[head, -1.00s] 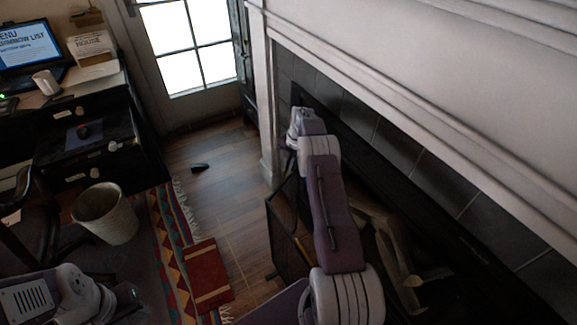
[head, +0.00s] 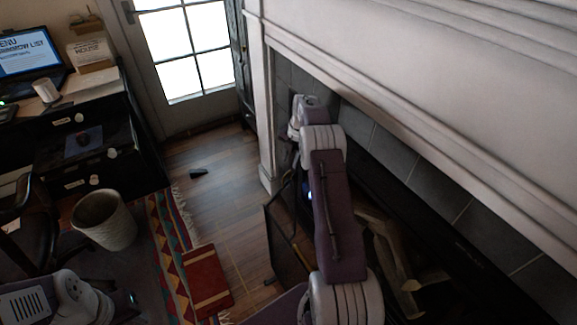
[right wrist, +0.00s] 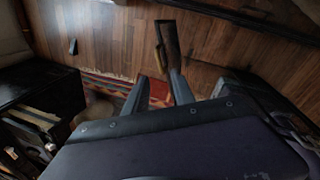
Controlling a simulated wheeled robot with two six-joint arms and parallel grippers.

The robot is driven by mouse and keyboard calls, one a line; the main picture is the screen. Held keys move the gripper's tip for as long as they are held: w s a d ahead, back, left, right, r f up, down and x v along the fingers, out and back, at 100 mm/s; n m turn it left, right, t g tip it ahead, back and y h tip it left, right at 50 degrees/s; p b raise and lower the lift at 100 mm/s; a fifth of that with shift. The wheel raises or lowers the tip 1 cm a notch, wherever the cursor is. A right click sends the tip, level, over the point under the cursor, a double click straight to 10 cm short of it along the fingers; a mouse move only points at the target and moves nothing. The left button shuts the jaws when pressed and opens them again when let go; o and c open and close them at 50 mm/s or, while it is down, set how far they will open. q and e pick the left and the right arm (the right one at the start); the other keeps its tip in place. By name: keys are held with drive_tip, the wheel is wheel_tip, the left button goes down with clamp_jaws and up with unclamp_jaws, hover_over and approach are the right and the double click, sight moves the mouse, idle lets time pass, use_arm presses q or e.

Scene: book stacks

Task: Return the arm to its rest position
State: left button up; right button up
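My right arm (head: 335,215) reaches forward from the bottom of the head view, along the fireplace. Its far end is bent down beside the white fireplace surround. In the right wrist view my right gripper (right wrist: 157,76) has its two grey fingers spread apart. I see nothing held between them; floor and rug show through the gap. My left arm (head: 75,297) shows only in part at the lower left of the head view. I cannot make out the left gripper's fingers.
The fireplace surround (head: 262,100) is close on the right. A red book (head: 206,278) lies on the patterned rug (head: 170,235), near a wastebasket (head: 104,220). A small dark object (head: 198,172) lies on the open wooden floor. A desk with drawers (head: 75,125) stands left.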

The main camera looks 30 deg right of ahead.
drive_tip(key=shift+s+d+r, duration=0.1)
drive_tip(key=shift+s+r, duration=0.05)
drive_tip(key=shift+r, duration=0.55)
